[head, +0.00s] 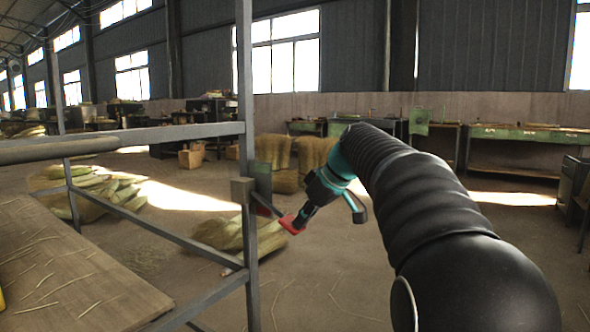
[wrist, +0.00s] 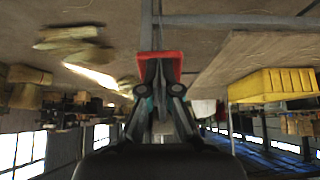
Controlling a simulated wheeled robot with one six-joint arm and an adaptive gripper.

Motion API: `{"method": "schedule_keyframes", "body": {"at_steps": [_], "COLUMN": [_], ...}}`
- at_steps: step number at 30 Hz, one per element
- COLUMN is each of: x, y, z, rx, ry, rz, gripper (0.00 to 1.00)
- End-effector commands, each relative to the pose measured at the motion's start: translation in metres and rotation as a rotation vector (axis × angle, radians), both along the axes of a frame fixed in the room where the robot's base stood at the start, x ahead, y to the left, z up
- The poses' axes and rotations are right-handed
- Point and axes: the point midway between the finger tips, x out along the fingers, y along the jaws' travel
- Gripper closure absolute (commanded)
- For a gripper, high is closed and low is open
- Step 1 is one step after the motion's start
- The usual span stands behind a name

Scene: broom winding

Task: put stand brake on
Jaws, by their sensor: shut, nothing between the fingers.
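The grey metal stand (head: 244,95) rises at left of centre in the head view.
A wooden board (head: 75,285) and a grey roller (head: 58,149) are at the left. Straw bundles (head: 238,234) lie on the floor behind the stand. A yellow crate (wrist: 272,86) shows in the wrist view. Green workbenches (head: 530,133) line the far wall.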

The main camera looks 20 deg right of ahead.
Motion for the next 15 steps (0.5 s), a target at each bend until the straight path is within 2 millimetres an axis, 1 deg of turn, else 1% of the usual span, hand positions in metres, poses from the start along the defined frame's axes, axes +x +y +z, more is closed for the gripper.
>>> {"method": "schedule_keyframes", "body": {"at_steps": [1,2,5,9,11,15], "x": [0.000,-0.001,-0.004,-0.010,-0.019,-0.040], "y": [0.000,0.000,-0.003,-0.010,-0.019,-0.037], "z": [-0.006,-0.003,0.011,0.041,0.040,0.051], "rx": [0.003,0.002,0.002,0.001,0.001,0.002], "ry": [0.020,0.019,0.014,0.003,0.002,-0.001], "rz": [0.003,0.004,0.003,0.002,-0.003,-0.002], "gripper": [1.00,1.00,1.00,1.00,1.00,1.00]}}
